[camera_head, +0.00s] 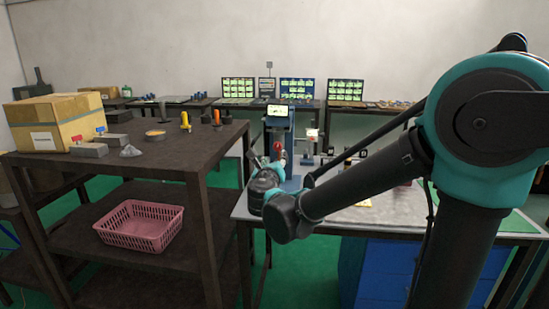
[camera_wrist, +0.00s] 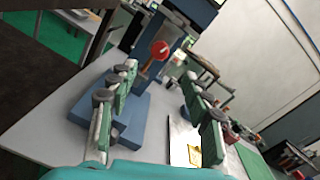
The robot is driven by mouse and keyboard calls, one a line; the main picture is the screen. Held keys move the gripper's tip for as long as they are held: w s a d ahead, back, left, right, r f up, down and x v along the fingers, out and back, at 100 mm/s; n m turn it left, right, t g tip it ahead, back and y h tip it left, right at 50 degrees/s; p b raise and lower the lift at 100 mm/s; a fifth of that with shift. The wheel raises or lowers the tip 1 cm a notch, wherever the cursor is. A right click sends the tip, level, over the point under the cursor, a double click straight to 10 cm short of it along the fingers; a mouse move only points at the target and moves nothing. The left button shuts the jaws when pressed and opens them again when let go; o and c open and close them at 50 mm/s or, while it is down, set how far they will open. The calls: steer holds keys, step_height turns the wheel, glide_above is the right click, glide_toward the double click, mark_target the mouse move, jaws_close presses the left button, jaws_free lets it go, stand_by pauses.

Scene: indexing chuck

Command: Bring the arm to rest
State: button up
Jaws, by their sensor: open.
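My gripper (camera_wrist: 159,74) is open in the wrist view, with its two green and grey fingers spread apart and nothing between the pads. Beyond the fingertips stands a blue machine (camera_wrist: 128,122) with a red ball-ended lever (camera_wrist: 160,50). The lever is apart from the fingers in the picture. In the head view my arm reaches from the right to the grey table, and my wrist is in front of the blue machine (camera_head: 279,120) with its lit screen. My gripper's fingers are small there and hard to make out.
The grey table (camera_head: 420,215) carries the machine and small parts. A dark shelf rack (camera_head: 170,170) stands close on the left, with a cardboard box (camera_head: 52,120) on top and a pink basket (camera_head: 139,226) below. Monitors (camera_head: 345,91) stand along the back wall.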

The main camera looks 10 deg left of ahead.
steer(key=s+d+f+m+g+h, duration=0.25)
steer(key=d+f+m, duration=0.45)
steer(key=d, duration=0.4)
steer(key=s+d+f+m+g+h, duration=0.1)
steer(key=d+f+m+g+h, duration=0.15)
steer(key=d+f+m, duration=0.5)
steer(key=s+d+f+m+g+y, duration=0.2)
steer(key=s+d+f+m+g, duration=0.6)
steer(key=s+d+m, duration=0.7)
steer(key=s+a+f+m+y, duration=0.3)
steer(key=s+a+f+m, duration=0.1)
steer(key=m, duration=0.7)
steer(key=shift+s+a+f+g, duration=0.3)
steer(key=shift+s+f, duration=0.45)
steer(key=shift+s, duration=0.2)
